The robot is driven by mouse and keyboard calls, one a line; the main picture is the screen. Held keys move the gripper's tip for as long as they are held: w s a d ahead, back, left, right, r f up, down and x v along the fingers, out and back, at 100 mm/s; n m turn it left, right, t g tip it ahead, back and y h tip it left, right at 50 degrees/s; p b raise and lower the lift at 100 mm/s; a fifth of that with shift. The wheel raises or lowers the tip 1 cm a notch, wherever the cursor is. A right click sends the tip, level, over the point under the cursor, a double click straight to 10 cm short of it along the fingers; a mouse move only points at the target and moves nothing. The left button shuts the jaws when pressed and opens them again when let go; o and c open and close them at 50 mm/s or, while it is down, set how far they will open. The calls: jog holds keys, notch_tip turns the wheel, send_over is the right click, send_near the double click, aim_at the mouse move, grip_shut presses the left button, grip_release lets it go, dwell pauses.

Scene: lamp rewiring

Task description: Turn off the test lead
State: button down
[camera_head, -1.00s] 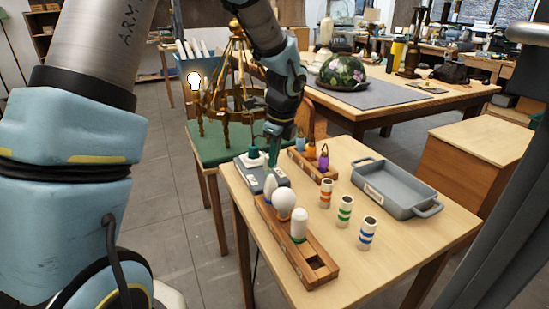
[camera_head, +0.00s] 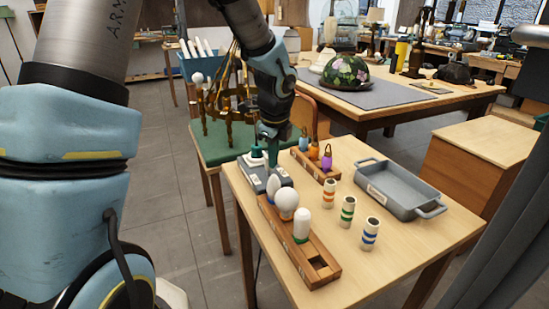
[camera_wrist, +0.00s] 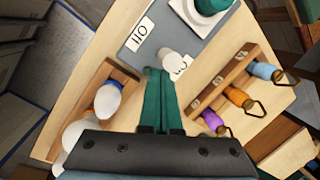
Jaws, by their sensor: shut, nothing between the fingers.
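The grey test lead box (camera_head: 252,170) sits at the table's far left corner. In the wrist view its grey top (camera_wrist: 150,55) carries a "110" label, a partly hidden second label, a white knob (camera_wrist: 172,62) and a green part on a white base (camera_wrist: 208,12). My gripper (camera_head: 271,150) is over the box. Its teal fingers (camera_wrist: 158,75) are shut and empty, tips close beside the knob; I cannot tell whether they touch it. The bulb (camera_head: 197,78) on the brass chandelier (camera_head: 228,105) is plain white, without a glow.
A wooden rack (camera_head: 318,270) with white bulbs stands in front of the box. A smaller rack (camera_head: 308,164) holds coloured pieces to its right. Three striped tubes (camera_head: 347,212) and a grey tray (camera_head: 408,205) stand further right. The chandelier stands on a green-topped stool behind.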

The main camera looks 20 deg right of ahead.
jog(key=shift+a, duration=0.2)
jog(key=shift+r, duration=0.1)
dwell(0.4)
jog(key=shift+r+p, duration=0.75)
jog(key=shift+p, duration=0.25)
jog(key=shift+s+d, duration=0.25)
jog(key=s+v, duration=0.2)
jog(key=v, duration=0.9)
jog(key=shift+s+f+b, duration=0.2)
jog(key=shift+s+b, duration=0.1)
jog(key=shift+b, duration=0.05)
